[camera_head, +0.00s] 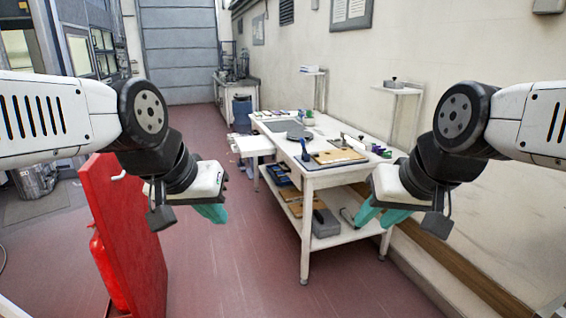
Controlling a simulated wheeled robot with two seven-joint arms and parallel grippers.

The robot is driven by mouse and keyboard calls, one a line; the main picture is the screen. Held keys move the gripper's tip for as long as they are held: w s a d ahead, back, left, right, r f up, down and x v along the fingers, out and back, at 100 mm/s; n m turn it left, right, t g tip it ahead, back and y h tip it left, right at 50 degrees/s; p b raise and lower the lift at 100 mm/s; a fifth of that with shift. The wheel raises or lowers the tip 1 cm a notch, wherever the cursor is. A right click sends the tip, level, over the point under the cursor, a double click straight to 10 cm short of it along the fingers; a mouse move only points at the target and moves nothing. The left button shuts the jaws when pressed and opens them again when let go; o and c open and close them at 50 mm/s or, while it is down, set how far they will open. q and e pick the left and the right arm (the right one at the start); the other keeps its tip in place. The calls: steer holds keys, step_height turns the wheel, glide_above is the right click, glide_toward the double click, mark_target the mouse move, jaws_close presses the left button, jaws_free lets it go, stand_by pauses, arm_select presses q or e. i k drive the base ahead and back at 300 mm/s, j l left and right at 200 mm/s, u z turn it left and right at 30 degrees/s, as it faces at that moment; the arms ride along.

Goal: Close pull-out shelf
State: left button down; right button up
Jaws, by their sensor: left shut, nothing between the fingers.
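A white pull-out shelf (254,146) sticks out to the left from the side of the white workbench (310,180), below its top. A small item seems to lie near its left edge, too small to make out. My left gripper (213,212), with teal fingers, is shut and empty. It hangs in the air in the foreground, nearer to me than the shelf and apart from it. My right gripper (380,216) hangs in front of the bench's right end, its teal fingers spread apart with nothing visible between them.
A red panel (125,230) with a red extinguisher (107,270) stands at the left front. Tools, boards and boxes lie on the bench and its lower shelf. A wall runs along the right. The red floor (235,265) between panel and bench is clear.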

mark_target(257, 146)
steer(key=i, duration=0.85)
steer(key=i+l, duration=0.1)
steer(key=i, duration=0.75)
steer(key=i+j+u, duration=0.1)
steer(key=i+j, duration=1.95)
steer(key=i, duration=0.05)
